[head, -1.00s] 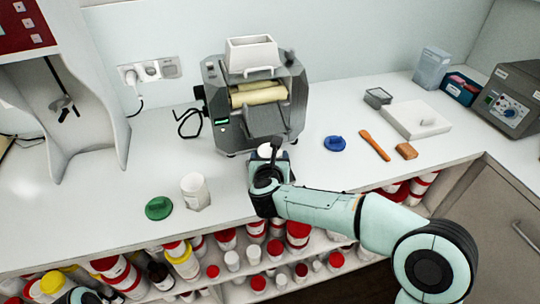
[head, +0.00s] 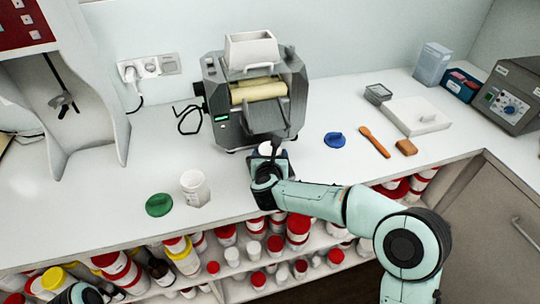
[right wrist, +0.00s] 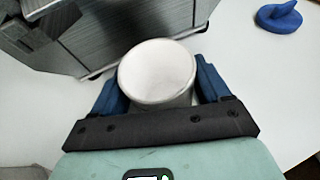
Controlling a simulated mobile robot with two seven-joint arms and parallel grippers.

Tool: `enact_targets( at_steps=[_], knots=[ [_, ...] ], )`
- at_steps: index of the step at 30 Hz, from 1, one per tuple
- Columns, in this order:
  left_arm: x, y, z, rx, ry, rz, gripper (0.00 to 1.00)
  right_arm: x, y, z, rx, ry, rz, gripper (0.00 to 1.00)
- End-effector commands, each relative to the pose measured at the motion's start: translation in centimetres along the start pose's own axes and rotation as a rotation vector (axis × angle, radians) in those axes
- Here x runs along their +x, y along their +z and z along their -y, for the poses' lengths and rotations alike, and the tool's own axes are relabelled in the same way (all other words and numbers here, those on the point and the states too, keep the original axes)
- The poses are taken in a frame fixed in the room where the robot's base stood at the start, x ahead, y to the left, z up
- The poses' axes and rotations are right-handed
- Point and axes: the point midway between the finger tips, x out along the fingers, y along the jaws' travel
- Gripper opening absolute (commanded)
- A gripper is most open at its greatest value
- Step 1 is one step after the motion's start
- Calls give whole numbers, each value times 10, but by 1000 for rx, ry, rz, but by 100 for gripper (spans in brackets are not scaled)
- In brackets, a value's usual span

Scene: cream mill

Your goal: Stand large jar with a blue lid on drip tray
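A white jar (right wrist: 157,72) stands between the blue fingers of my right gripper (head: 268,160), close in front of the mill. Its top is pale, with no blue on it. In the right wrist view the fingers (right wrist: 158,92) press against both sides of it with no visible gap. A blue lid (head: 334,139) with a raised grip lies apart on the counter to the right; it also shows in the right wrist view (right wrist: 279,17). I cannot make out a separate drip tray under the mill's front; the jar and gripper hide part of that area. My left gripper is not clearly in view.
The grey roller mill (head: 258,90) stands behind the jar. A second white jar (head: 194,188) and a green lid (head: 159,205) are on the left. Shelves of jars sit below the counter edge.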

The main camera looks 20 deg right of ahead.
Motion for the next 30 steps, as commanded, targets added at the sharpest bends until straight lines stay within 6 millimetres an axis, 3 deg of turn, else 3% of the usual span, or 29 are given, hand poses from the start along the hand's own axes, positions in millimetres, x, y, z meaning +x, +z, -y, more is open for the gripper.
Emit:
enact_targets(
  at_steps=[1, 2, 3, 13, 24, 30],
  knots=[
    [0, 0, 0, 0, 0, 0, 43, 0, -1, 0, 0, 0, 0, 89],
    [0, 0, 0, 0, 0, 0, 43, 0, 0, 0, 0, 0, 0, 99],
    [0, 0, 0, 0, 0, 0, 43, 0, 0, 0, 0, 0, 0, 100],
    [-6, 0, -2, 1, 0, 0, 43, -4, 6, 0, 0, 1, 1, 100],
    [6, 1, 2, -1, -1, 3, 43, -81, 3, -1, -1, 3, 2, 100],
    [8, 0, 3, -1, -1, 3, 43, -112, 4, 0, -1, 2, 2, 100]
  ],
)
